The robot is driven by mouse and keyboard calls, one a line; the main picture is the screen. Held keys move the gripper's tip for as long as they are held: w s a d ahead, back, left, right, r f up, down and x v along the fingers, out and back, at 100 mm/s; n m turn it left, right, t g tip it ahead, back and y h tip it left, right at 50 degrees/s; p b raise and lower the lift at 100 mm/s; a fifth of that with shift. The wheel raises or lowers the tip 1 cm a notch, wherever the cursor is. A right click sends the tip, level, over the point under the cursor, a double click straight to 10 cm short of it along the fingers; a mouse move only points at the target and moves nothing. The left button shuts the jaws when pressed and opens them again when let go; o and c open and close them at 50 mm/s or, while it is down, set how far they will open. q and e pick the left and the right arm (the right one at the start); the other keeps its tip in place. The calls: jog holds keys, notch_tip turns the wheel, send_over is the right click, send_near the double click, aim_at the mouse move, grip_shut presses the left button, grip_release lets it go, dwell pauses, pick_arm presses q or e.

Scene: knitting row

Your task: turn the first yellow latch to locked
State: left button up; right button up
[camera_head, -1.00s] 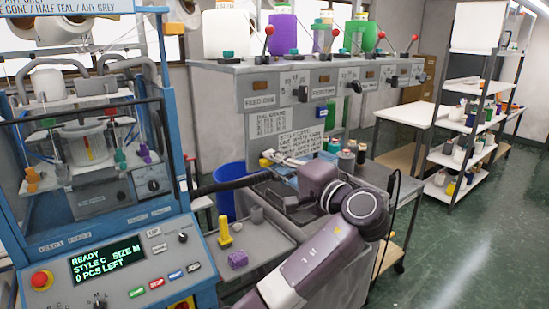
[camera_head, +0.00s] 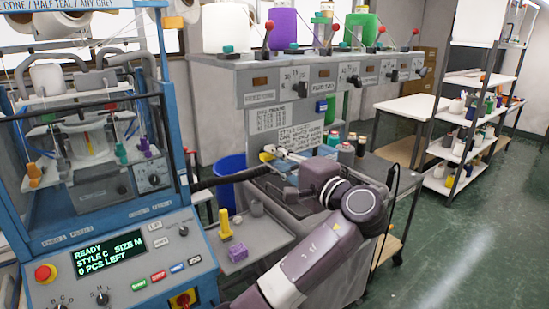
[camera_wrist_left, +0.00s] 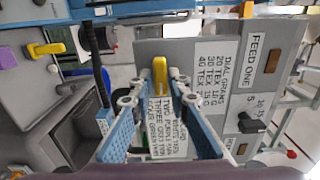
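A yellow latch (camera_wrist_left: 160,75) stands upright in the left wrist view, in front of the labelled grey panel. In the head view a small yellow piece (camera_head: 266,157) shows at the tips of my left gripper (camera_head: 276,153). In the wrist view my left gripper (camera_wrist_left: 157,88) has its blue-padded fingers apart, one on each side of the latch, with gaps visible. Whether either finger touches it is hard to tell. A second yellow piece (camera_head: 226,224) stands on the grey tray beside a purple block (camera_head: 237,252). My right gripper is not in view.
The blue knitting machine (camera_head: 100,220) stands at left, its display reading READY. The grey feed cabinet (camera_head: 225,95) with red-knobbed levers and cones is behind. A dark hose (camera_head: 225,178) runs near my gripper. Thread spools (camera_head: 347,152) stand close by. Green floor is free at right.

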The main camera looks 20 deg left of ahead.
pick_arm(q)
jog(key=shift+o, duration=1.2)
jog(key=v, duration=0.7)
jog(key=shift+s+d, duration=0.15)
jog(key=shift+d, duration=0.1)
